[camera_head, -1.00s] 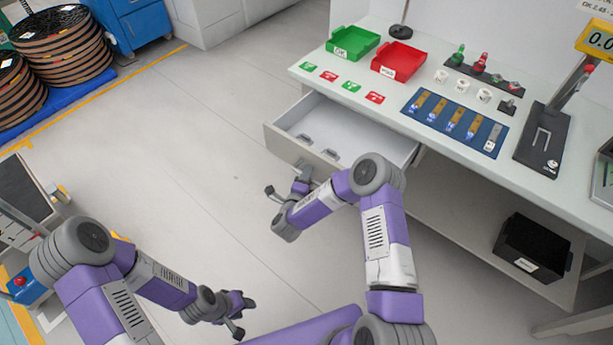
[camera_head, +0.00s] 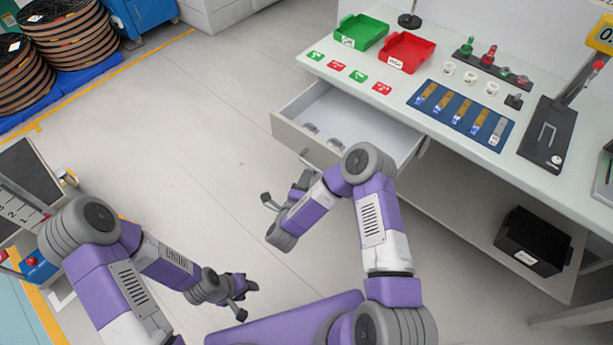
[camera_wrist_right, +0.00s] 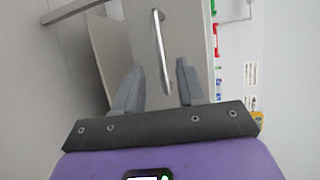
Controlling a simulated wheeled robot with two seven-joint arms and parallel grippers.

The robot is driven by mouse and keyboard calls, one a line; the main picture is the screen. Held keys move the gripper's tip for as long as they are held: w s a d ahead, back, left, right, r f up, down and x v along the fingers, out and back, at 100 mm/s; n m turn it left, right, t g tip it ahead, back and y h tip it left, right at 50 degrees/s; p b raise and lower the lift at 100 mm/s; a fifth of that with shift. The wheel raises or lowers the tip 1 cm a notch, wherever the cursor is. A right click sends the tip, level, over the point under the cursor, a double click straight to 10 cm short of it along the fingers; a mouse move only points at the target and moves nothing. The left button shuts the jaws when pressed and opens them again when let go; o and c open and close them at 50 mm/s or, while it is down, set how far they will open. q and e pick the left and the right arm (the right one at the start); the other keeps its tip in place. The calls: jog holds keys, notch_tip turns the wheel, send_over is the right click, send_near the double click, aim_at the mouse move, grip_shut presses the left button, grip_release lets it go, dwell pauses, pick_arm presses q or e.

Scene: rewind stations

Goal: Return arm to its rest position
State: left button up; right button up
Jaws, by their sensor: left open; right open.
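My right gripper (camera_head: 284,182) is just in front of the open drawer of the white workbench in the head view. My left gripper (camera_head: 246,299) hangs over the bare floor at the lower left, open and empty. The drawer (camera_head: 290,142) is pulled out and holds a few small grey items (camera_head: 335,144).
The workbench (camera_head: 400,105) carries a green bin (camera_head: 361,31), a red bin (camera_head: 407,51) and a blue mat with several strips. A black bin (camera_head: 532,243) sits on its lower shelf. Cable reels (camera_head: 66,35) stand at the upper left. The floor between is clear.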

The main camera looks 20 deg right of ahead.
dwell(0.4)
jog(key=s+a+f+n+g+y+p, duration=0.25)
jog(key=s+a+f+n+y, duration=0.25)
jog(key=f+n+y, duration=0.5)
jog(key=s+a+r+n+g+y+p, duration=0.1)
jog(key=s+n+g+y, duration=0.2)
jog(key=s+n+g, duration=0.7)
jog(key=s+n, duration=0.3)
jog(key=s, duration=0.6)
jog(key=shift+r, duration=0.2)
